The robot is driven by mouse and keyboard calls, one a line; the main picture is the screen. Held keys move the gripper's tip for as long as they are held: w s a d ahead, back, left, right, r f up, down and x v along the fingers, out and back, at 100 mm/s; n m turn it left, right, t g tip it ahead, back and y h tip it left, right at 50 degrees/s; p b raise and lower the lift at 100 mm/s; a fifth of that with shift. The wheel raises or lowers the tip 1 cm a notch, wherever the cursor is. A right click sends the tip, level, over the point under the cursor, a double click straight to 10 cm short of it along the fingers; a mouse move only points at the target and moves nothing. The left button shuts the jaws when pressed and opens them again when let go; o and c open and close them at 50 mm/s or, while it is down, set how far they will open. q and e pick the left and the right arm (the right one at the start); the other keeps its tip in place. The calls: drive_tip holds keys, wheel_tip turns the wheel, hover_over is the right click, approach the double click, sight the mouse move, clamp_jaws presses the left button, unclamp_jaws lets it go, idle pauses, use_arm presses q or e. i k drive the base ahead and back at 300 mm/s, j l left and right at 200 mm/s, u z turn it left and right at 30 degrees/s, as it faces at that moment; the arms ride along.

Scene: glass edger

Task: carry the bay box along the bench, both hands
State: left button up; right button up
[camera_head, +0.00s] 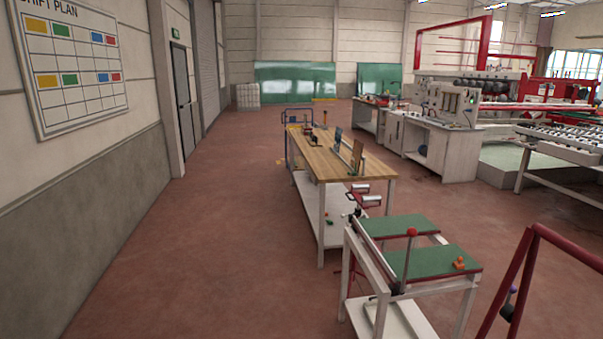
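A long bench (325,166) with a wooden top and white legs stands mid-floor, its near end toward me. On its top are a dark blue upright panel (338,139), a dark upright piece with an orange edge (357,157) and small dark items (310,135) near the far end. I cannot make out which thing, if any, is the bay box. Neither of my grippers is in view.
A white-framed table with green pads (440,262) stands near right, close to the bench. A red frame (520,280) is at the right edge. A white cabinet (448,150) stands farther right. Open red floor (220,230) lies left of the bench, beside the wall.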

sight(325, 163)
drive_tip(key=i+j+u, duration=0.1)
drive_tip(key=i+j, duration=0.15)
drive_tip(key=i, duration=0.35)
drive_tip(key=i+j+u, duration=0.15)
drive_tip(key=i, duration=0.45)
drive_tip(key=i+j+u, duration=0.1)
drive_tip(key=i, duration=4.05)
drive_tip(key=i+z, duration=0.1)
drive_tip(key=i, duration=3.45)
drive_tip(key=i+j, duration=0.2)
drive_tip(key=i, duration=1.55)
drive_tip(key=i+z, duration=0.55)
drive_tip(key=z, duration=0.15)
drive_tip(key=i+j+z, duration=0.1)
drive_tip(key=i+z, duration=0.45)
drive_tip(key=z, duration=0.25)
drive_tip(key=i+z, duration=0.15)
drive_tip(key=z, duration=0.3)
drive_tip(key=i+j+z, duration=0.15)
drive_tip(key=z, duration=0.3)
drive_tip(key=i+j+z, duration=0.15)
drive_tip(key=z, duration=0.3)
drive_tip(key=k+j, duration=0.05)
drive_tip(key=j, duration=0.05)
